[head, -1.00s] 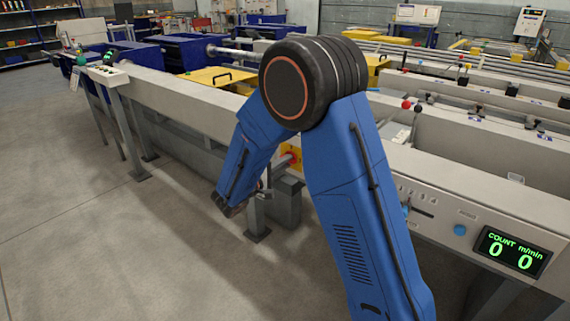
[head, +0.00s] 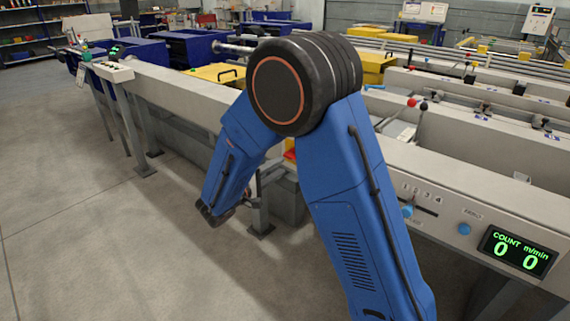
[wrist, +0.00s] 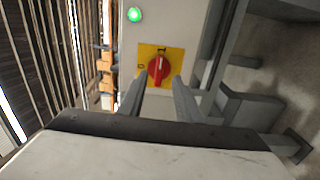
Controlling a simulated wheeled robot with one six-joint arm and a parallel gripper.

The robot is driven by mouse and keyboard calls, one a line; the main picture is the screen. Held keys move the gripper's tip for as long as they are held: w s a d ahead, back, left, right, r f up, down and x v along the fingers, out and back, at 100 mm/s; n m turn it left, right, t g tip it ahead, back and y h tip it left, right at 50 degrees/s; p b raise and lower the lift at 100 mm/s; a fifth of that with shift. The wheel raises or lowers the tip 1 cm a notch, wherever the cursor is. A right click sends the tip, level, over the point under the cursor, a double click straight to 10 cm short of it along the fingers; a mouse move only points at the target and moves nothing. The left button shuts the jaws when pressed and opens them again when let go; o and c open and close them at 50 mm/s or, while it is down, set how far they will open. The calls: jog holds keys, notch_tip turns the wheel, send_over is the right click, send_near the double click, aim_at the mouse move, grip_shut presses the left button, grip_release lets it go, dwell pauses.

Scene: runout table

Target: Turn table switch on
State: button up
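The table switch (wrist: 159,71) is a red rotary knob on a square yellow plate (wrist: 175,51), fixed to a pale grey panel in the wrist view. My gripper (wrist: 158,78) is open, with one finger on each side of the knob in the picture. The fingers look apart from the knob; I cannot tell how far in front of it they are. The knob's exact setting is hard to read. In the head view only a bit of red and yellow (head: 291,151) shows behind my blue arm; my fingers are mostly hidden there.
A green lamp (wrist: 134,14) is lit on the panel near the switch. In the head view the green display (head: 518,252) reads COUNT 0 and m/min 0, beside a blue knob (head: 464,229). Grey legs and beams stand close under the table (head: 180,98). Open floor lies at left.

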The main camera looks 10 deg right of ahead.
jog(key=v, duration=1)
jog(key=shift+s+a, duration=0.2)
jog(key=shift+a, duration=0.1)
jog(key=s+d+r+m+g+y, duration=0.2)
jog(key=s+d+g, duration=0.3)
jog(key=d, duration=0.5)
jog(key=s+d+r+m+g+y, duration=0.15)
jog(key=s+d+g, duration=0.25)
jog(key=s+d, duration=0.45)
jog(key=s+d+r+m+t+y, duration=0.1)
jog(key=s+y, duration=0.4)
jog(key=s, duration=0.4)
jog(key=s+d+r+m+t+y, duration=0.1)
jog(key=s+d+m+t+y, duration=0.1)
jog(key=s+y, duration=0.4)
jog(key=s, duration=0.3)
jog(key=shift+s+r, duration=0.15)
